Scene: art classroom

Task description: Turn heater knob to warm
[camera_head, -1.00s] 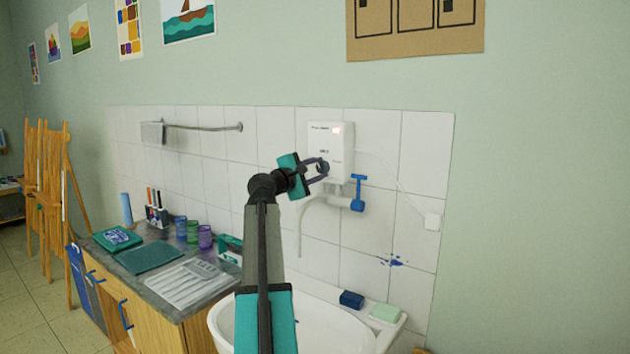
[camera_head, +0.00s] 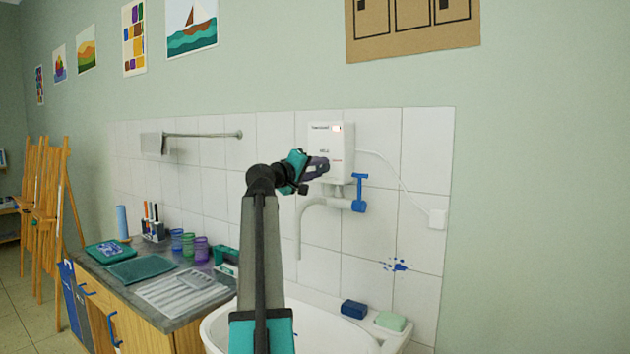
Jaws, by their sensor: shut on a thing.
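The white water heater (camera_head: 341,143) hangs on the tiled wall above the sink, with a small red light at its top right. My gripper (camera_head: 322,168) is at the heater's lower front, its fingers turned and closed together. The knob is hidden behind the fingers, so its setting cannot be read. The fingers are shut on the knob as far as the view allows me to tell.
A blue tap handle (camera_head: 359,192) and a white spout (camera_head: 309,215) are just below the heater. A counter (camera_head: 190,317) with art supplies is at left.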

